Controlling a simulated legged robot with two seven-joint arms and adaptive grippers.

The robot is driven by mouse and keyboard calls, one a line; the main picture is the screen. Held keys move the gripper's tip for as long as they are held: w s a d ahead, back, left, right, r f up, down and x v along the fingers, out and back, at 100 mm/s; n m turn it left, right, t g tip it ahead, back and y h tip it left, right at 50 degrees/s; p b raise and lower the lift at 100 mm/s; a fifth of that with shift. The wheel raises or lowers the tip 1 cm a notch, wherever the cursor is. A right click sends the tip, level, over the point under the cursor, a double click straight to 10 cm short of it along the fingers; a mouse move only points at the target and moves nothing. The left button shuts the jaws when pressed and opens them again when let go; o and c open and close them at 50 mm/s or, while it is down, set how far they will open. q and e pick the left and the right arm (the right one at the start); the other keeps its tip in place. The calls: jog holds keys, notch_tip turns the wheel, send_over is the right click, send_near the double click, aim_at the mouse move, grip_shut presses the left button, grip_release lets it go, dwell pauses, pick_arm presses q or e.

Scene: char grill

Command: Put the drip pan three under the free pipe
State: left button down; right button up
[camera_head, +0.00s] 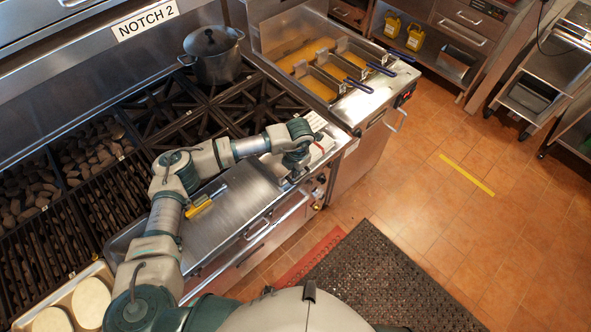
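My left arm reaches in from the lower left over the steel front ledge (235,215) of the grill. Its gripper (293,180) points down at the right end of this ledge, by the front control panel. The fingers are small and partly hidden by the wrist, so I cannot tell whether they are open or hold anything. I cannot make out a drip pan marked three or a free pipe. My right gripper is not in view.
A dark pot (214,58) stands on the grates below a "NOTCH 2" sign (145,19). A yellow-handled tool (203,204) lies on the ledge. A fryer with baskets (325,75) stands right of the grill. A dark mat (375,285) lies on the tile floor; floor to the right is clear.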

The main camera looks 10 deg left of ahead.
pick_arm(q)
jog(key=c, duration=1.8)
grip_release()
jog(key=shift+f, duration=0.1)
jog(key=o, duration=0.5)
jog(key=shift+d, duration=0.1)
jog(key=r, duration=0.8)
jog(key=r+b, duration=0.1)
jog(key=r, duration=0.3)
jog(key=shift+s+d+r, duration=0.15)
jog(key=shift+s+d, duration=0.1)
jog(key=shift+d, duration=0.05)
jog(key=shift+s, duration=0.1)
